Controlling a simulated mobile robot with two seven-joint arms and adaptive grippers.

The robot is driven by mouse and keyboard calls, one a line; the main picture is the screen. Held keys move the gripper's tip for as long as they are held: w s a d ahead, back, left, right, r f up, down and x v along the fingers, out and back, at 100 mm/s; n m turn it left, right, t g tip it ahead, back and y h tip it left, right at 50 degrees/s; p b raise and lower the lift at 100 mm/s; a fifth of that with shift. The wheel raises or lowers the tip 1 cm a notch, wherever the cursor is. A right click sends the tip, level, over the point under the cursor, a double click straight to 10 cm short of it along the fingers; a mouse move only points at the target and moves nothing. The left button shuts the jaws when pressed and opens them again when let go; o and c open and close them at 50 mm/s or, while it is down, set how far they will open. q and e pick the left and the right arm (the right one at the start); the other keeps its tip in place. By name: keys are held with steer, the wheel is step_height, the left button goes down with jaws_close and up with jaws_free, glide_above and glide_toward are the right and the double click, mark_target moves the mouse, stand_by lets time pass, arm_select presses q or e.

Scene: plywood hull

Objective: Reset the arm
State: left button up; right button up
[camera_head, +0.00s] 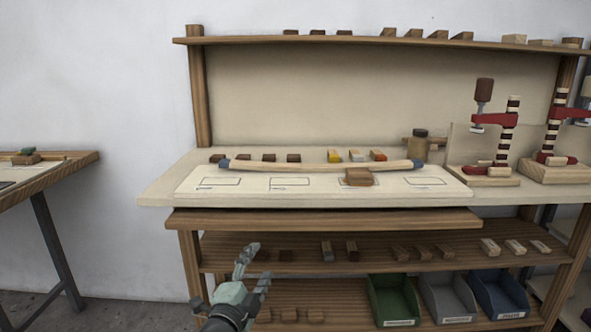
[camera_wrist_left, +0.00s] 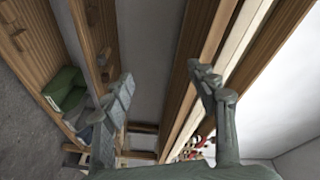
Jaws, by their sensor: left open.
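My left gripper (camera_head: 254,268) is in the lower middle of the head view, in front of the bench's lower shelves. Its fingers point up and stand apart, with nothing between them. In the left wrist view the two fingers (camera_wrist_left: 166,82) are also spread and empty, with wooden shelf edges beyond them. My right gripper does not show in either view.
The workbench top (camera_head: 155,190) carries a white board (camera_head: 330,186) with marked boxes, a long curved wooden bar (camera_head: 320,166), several small blocks and red clamps (camera_head: 492,120). Green (camera_head: 393,298), grey and blue bins sit on the bottom shelf. Another table (camera_head: 75,165) stands left.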

arm_select(q)
steer(key=s+a+f+n+g+y, duration=0.2)
steer(key=s+a+f+n+g, duration=0.3)
steer(key=f, duration=0.6)
steer(key=s+a+f+n+g+y, duration=0.1)
steer(key=s+a+f+n+y, duration=0.25)
steer(key=s+a+f, duration=0.4)
steer(key=s+a+f+n+g, duration=0.2)
steer(key=s+f, duration=0.5)
steer(key=s, duration=0.4)
steer(key=s+a+f+n+g, duration=0.3)
steer(key=s+f, duration=0.5)
steer(key=s, duration=0.3)
steer(key=n+g, duration=0.1)
steer(key=g, duration=0.1)
steer(key=shift+s+a+n+g, duration=0.25)
steer(key=shift+a+n+g, duration=0.05)
steer(key=shift+n+g, duration=0.1)
steer(key=shift+f, duration=0.1)
